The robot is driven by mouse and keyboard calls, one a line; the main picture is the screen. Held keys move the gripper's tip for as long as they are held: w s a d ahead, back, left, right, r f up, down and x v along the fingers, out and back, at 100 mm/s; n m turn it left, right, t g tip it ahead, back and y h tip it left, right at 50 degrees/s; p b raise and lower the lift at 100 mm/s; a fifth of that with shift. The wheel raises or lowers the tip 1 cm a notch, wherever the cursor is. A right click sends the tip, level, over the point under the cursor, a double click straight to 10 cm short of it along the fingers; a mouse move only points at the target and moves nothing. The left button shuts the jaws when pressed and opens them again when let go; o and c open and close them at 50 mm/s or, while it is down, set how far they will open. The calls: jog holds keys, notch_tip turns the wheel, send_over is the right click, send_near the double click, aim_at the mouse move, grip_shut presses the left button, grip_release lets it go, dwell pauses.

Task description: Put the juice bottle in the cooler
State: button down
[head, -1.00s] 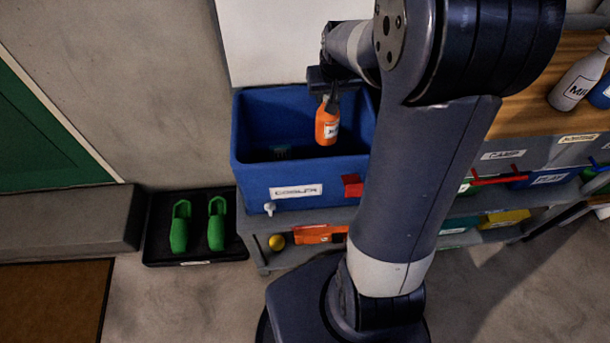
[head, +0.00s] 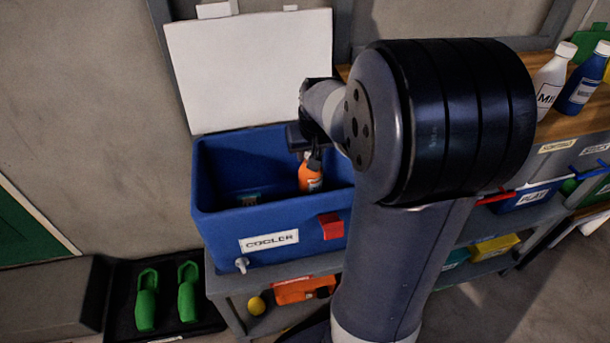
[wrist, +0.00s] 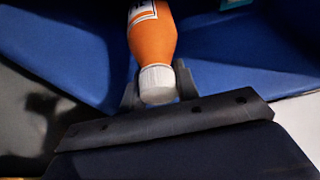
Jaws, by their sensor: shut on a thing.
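The orange juice bottle (head: 310,176) hangs from my gripper (head: 313,156), over or within the cooler's opening. In the wrist view the orange bottle (wrist: 152,40) has a white cap (wrist: 157,83), and my gripper (wrist: 157,85) is shut on it at the cap end. The blue cooler (head: 215,222) has a front label reading COOLER and a white lid (head: 250,65) standing open behind it. I cannot tell whether the bottle touches the cooler floor. A small teal item (head: 249,199) lies inside the cooler at the left.
The cooler stands on a grey shelf unit with a red latch (head: 331,226) and a spigot (head: 242,265) at its front. White (head: 550,83) and blue (head: 583,80) bottles stand on the wooden top at right. Green shoes (head: 147,300) sit in a dark tray at lower left.

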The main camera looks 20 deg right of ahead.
notch_tip(320, 180, down, 5)
jog(key=shift+r+b, duration=0.1)
jog(key=shift+b, duration=0.5)
jog(key=shift+f, duration=0.4)
jog(key=c, duration=1.1)
grip_release()
jog(key=shift+o, duration=0.2)
jog(key=shift+r, duration=0.1)
jog(key=p+v, duration=0.3)
jog(key=v, duration=0.9)
jog(key=shift+r, duration=0.3)
